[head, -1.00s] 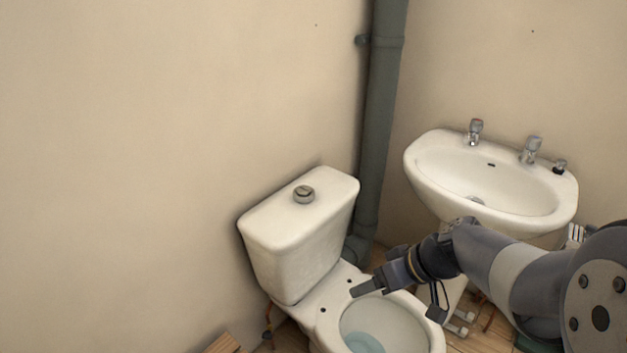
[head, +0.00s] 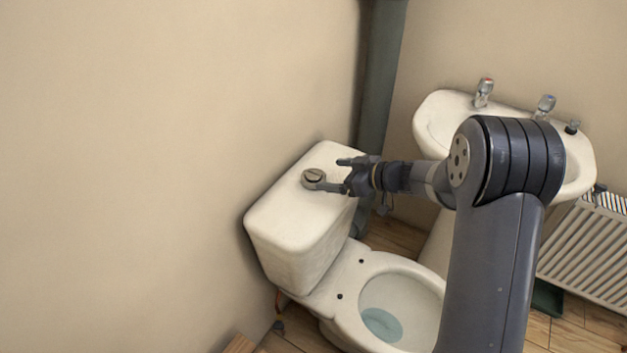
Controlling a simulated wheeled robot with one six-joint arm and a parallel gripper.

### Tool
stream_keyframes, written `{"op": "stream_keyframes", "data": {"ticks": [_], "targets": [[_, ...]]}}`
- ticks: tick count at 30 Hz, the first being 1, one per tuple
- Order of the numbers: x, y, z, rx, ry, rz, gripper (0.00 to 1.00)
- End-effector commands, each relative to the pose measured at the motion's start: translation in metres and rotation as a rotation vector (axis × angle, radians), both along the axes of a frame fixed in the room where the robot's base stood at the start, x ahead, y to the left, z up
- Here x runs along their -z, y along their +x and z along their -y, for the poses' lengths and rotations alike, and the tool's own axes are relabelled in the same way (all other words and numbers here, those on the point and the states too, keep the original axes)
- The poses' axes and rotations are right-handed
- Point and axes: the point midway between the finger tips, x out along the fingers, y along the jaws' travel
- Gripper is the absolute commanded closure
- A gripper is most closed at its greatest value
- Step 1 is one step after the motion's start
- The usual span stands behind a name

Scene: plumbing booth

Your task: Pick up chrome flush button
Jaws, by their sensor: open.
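The chrome flush button (head: 312,174) is a small round metal cap on top of the white cistern lid (head: 283,212) in the head view. My gripper (head: 325,174) is open and points left over the lid, coming from the right. One finger shows just at the near side of the button and seems to overlap its lower edge. The other finger is farther back, to the right of the button. Whether either finger touches the button cannot be told.
The toilet bowl (head: 415,277) with its seatless rim is below the cistern. A grey pipe (head: 383,90) runs up the corner behind. A washbasin (head: 432,125) with taps stands at right, partly hidden by my arm. A radiator (head: 590,250) is at far right.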

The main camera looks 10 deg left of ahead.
Motion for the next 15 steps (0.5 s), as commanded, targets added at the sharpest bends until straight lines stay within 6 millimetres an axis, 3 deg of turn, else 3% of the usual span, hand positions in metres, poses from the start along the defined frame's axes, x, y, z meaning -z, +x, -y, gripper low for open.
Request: {"op": "stream_keyframes", "data": {"ticks": [15], "targets": [[0.027, 0.015, -0.047, 0.000, 0.000, -0.002, 0.14]]}}
